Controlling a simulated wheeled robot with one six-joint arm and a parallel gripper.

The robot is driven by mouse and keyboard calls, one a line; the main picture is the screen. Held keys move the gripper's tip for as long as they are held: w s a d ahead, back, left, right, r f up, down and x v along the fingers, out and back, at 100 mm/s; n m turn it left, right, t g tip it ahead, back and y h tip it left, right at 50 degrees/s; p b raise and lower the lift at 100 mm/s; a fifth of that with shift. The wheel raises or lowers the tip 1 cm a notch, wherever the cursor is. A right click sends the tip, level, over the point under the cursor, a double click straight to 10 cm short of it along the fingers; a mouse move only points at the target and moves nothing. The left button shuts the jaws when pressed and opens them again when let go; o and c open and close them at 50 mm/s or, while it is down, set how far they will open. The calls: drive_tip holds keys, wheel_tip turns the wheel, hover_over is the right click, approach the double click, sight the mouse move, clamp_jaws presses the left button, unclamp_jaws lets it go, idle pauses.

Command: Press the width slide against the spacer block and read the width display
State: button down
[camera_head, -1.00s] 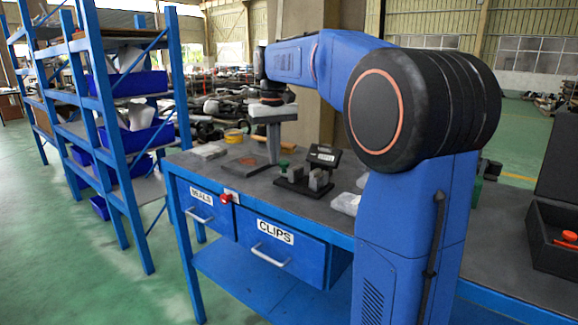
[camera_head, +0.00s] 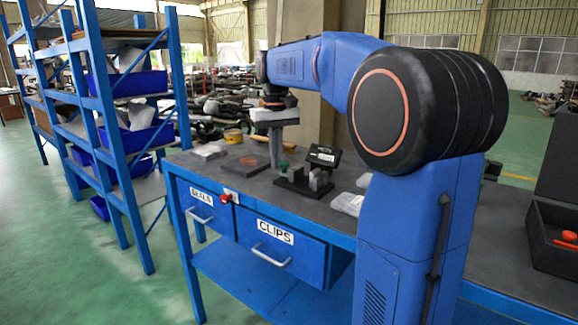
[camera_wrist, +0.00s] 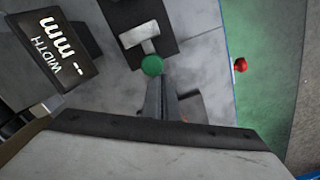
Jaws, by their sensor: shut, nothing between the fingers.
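The measuring fixture (camera_head: 290,187) stands on the bench on a black base. Its tilted black display (camera_head: 323,155) also shows in the wrist view (camera_wrist: 50,48), reading "WIDTH" and "-- mm", with dashes and no number. A green knob (camera_wrist: 152,66) sits by a pale T-shaped part on a dark plate; I cannot tell for certain that this is the width slide. Grey blocks (camera_head: 318,179) stand below the display; which one is the spacer block is unclear. My gripper (camera_head: 275,168) points down, shut and empty, just behind and left of the green knob. Its fingers (camera_wrist: 165,98) appear close to the knob in the wrist view; contact cannot be judged.
A red button (camera_head: 226,199) sits at the bench's front edge above the SEALS and CLIPS drawers. A reddish pad (camera_head: 249,161), a yellow tape roll (camera_head: 233,136) and clear packets (camera_head: 348,203) lie around the fixture. A black bin (camera_head: 550,240) stands at right.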

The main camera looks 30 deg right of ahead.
sight(288, 163)
drive_tip(key=shift+s+d, duration=0.3)
drive_tip(key=shift+s, duration=0.4)
drive_tip(key=shift+s+d, duration=0.25)
drive_tip(key=shift+s, duration=0.45)
drive_tip(key=shift+s+d, duration=0.3)
drive_tip(key=shift+s, duration=0.4)
idle(0.5)
drive_tip(key=shift+w+a+r, duration=0.1)
drive_tip(key=shift+w+r, duration=0.1)
drive_tip(key=shift+r, duration=0.8)
drive_tip(key=shift+w+a+r, duration=0.1)
drive_tip(key=shift+w+r, duration=0.05)
drive_tip(key=shift+r, duration=0.85)
drive_tip(key=shift+w+a+r, duration=0.1)
drive_tip(key=shift+w+r, duration=0.1)
drive_tip(key=shift+r, duration=0.8)
